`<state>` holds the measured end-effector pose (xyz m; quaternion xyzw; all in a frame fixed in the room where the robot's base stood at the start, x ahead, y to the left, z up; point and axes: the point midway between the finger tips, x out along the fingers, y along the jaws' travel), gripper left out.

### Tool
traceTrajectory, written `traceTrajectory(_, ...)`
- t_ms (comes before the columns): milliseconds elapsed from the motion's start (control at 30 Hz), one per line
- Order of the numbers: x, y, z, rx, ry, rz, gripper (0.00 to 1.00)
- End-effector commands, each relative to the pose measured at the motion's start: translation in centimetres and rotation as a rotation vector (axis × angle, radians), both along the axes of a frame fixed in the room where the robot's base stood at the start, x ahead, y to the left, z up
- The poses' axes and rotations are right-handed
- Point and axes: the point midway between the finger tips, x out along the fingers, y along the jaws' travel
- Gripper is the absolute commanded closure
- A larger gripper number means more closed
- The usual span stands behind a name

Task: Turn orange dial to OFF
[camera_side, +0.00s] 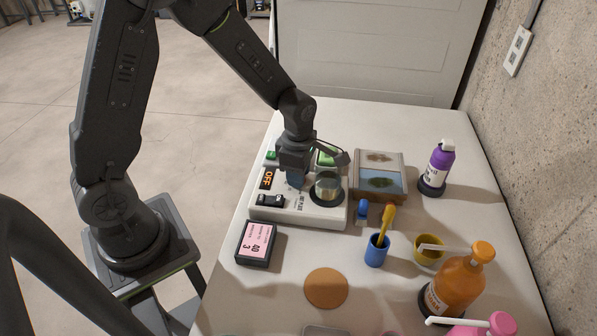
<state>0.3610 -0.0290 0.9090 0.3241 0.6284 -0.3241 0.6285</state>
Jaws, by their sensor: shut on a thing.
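A white control panel (320,215) lies on the table below my arm. A dark label with orange OFF lettering (266,179) is at its left side. My gripper (296,183) points down at the middle of the panel, just right of the OFF label. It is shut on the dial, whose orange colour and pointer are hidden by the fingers. Which way the dial points cannot be seen. A black switch (270,200) sits left of and below the gripper. A shiny round cylinder on a dark base (327,186) stands close to its right.
A framed tray (378,193) lies right of the panel. Nearby are a purple bottle (440,163), a blue cup (376,251) with a yellow brush, a yellow cup (428,250) and an orange bottle (455,288). A pink-screened box (256,243) and a round coaster (326,288) lie in front.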

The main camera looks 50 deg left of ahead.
Motion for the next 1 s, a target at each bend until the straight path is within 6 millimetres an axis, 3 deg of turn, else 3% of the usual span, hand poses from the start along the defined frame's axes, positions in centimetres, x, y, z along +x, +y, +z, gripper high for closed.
traceTrajectory(500,-0.02,0.05,0.01,0.001,0.001,0.321,0.9)
traceTrajectory(1000,-0.03,0.05,0.01,0.001,0.001,0.374,0.9)
